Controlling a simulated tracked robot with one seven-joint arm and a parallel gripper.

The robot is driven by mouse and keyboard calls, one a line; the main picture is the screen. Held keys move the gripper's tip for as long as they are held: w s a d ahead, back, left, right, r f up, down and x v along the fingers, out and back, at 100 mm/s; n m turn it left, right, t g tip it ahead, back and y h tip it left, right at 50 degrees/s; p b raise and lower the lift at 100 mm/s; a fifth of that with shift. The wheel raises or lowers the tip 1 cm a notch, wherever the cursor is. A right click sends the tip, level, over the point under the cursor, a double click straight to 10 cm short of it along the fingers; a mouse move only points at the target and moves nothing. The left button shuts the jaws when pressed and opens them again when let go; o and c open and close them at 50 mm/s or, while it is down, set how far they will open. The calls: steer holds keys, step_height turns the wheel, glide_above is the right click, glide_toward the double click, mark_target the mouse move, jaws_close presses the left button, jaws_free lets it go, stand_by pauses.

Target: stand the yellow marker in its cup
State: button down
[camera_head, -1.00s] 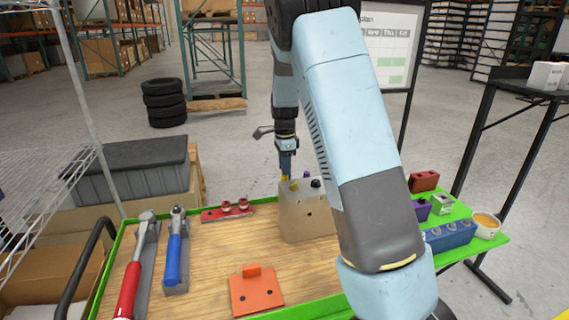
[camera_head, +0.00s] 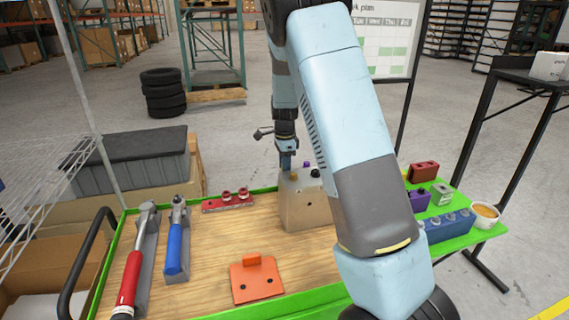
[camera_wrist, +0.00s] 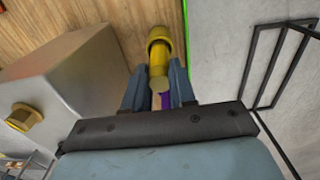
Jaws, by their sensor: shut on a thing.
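The yellow marker (camera_wrist: 158,72) is between the two fingers of my gripper (camera_wrist: 158,88) in the wrist view. My gripper is shut on it. A wider yellow collar (camera_wrist: 159,38) shows at its far end; I cannot tell whether this is part of the marker or a cup. In the head view my gripper (camera_head: 286,166) points down at the far left edge of the beige block (camera_head: 305,208). The marker is not clearly visible there. No cup can be made out for certain.
The block stands close beside my gripper, also at left in the wrist view (camera_wrist: 70,80), with a brass fitting (camera_wrist: 22,117). A red rack (camera_head: 228,200), blue-handled tool (camera_head: 177,245), red-handled tool (camera_head: 132,275) and orange plate (camera_head: 256,280) lie on the bench. Bare wood (camera_head: 215,240) lies between.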

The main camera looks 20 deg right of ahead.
steer(key=c, duration=0.8)
jaws_free()
steer(key=shift+c, duration=0.2)
steer(key=shift+r, duration=4.45)
